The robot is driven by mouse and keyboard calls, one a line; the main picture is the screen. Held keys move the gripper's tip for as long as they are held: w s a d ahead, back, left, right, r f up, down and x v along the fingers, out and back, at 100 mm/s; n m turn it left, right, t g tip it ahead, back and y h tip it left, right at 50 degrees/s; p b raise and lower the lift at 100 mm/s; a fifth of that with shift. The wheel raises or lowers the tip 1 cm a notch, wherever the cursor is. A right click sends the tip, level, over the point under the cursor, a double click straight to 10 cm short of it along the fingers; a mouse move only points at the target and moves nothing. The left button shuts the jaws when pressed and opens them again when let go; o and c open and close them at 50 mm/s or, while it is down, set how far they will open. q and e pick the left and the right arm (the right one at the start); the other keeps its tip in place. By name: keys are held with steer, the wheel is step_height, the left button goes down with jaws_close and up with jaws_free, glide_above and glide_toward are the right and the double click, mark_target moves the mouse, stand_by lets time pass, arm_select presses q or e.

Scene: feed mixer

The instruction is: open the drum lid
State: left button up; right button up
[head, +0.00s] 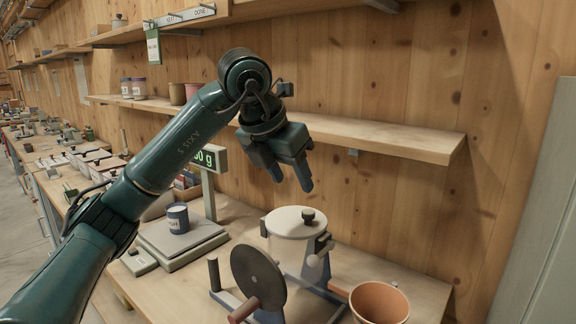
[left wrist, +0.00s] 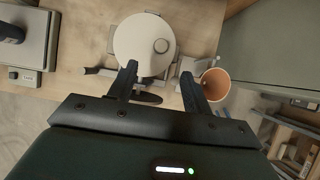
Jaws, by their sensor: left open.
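The drum (head: 294,250) of the feed mixer stands on the bench, with its pale round lid (head: 290,221) closed on top. A dark knob (head: 308,216) sits on the lid. In the left wrist view the lid (left wrist: 144,40) lies beyond the fingertips, with its knob (left wrist: 161,46) right of the lid's middle. My left gripper (head: 293,185) is open and empty, pointing down above the lid and apart from it. In the left wrist view the open fingers (left wrist: 158,78) frame the lid's near side. My right gripper is not in view.
A dark disc wheel with a handle (head: 258,277) stands before the drum. A terracotta pot (head: 379,303) is at its right. A scale (head: 182,238) bearing a small blue cup (head: 178,218) is at its left. A wooden shelf (head: 385,138) runs along the wall behind.

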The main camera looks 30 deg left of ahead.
mark_target(307, 212)
arm_select(q)
steer(key=p+x, duration=0.1)
steer(key=x, duration=0.8)
steer(key=shift+d+f, duration=0.1)
steer(key=shift+w+f, duration=0.4)
steer(key=shift+f, duration=0.2)
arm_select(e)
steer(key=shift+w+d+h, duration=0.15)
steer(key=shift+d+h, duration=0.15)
arm_select(q)
steer(key=shift+c, duration=0.2)
